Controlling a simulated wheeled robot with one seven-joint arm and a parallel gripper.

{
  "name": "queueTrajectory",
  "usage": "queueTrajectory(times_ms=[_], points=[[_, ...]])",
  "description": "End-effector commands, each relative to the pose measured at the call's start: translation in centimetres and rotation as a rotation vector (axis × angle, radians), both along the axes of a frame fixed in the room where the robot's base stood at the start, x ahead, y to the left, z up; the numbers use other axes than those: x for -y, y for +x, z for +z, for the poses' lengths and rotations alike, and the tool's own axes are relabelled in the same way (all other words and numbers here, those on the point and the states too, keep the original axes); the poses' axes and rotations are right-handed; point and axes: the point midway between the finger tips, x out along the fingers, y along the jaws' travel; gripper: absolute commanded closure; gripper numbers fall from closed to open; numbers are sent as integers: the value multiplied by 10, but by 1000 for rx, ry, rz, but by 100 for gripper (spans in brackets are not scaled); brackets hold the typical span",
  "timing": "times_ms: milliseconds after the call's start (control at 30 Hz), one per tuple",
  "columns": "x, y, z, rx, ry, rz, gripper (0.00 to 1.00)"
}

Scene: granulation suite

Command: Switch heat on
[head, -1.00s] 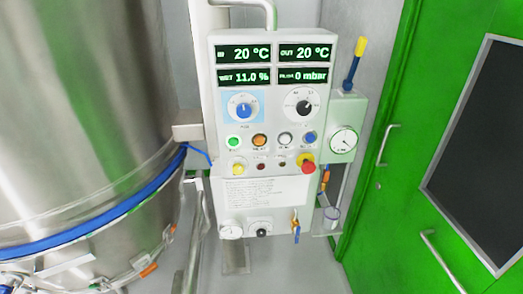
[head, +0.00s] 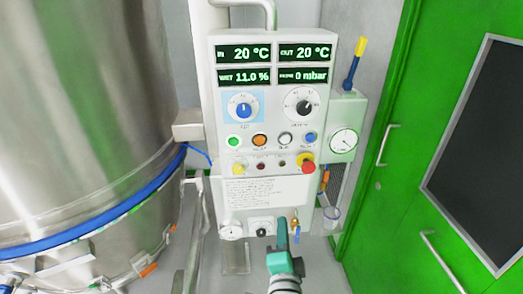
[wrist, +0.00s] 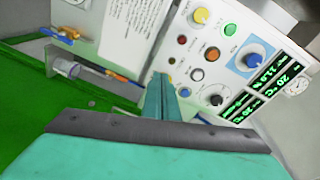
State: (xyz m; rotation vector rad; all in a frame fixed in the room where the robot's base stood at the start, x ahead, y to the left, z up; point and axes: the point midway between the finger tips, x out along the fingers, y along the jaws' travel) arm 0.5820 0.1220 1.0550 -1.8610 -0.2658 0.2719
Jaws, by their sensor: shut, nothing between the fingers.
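The control panel (head: 265,190) shows an orange button (head: 260,140), whose small label seems to read heat. It sits between a lit green button (head: 234,141) and a white button (head: 285,139). A blue button (head: 310,138) is at the row's right end. In the wrist view the orange button (wrist: 213,53) is to the right of my fingers, apart from them. My teal gripper (head: 283,222) is shut and empty, in front of the panel's lower part, below the button row. Its fingers also show in the wrist view (wrist: 160,80).
A red mushroom button (head: 307,167) and a yellow knob (head: 238,169) sit below the row. Displays (head: 243,53) read 20 °C and 11.0 %. A steel vessel (head: 80,120) stands left, a green door (head: 400,220) right. A gauge box (head: 345,140) adjoins the panel.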

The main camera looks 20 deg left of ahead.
Motion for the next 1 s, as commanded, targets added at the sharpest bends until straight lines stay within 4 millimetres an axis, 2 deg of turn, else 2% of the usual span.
queueTrajectory(times_ms=[33,300,500,700,1000], points=[[-6,6,15,4,28,12,100],[-35,25,79,-28,184,79,100],[-49,29,114,-52,263,116,100],[-56,30,129,-65,295,131,100],[-56,30,130,-67,299,133,100]])
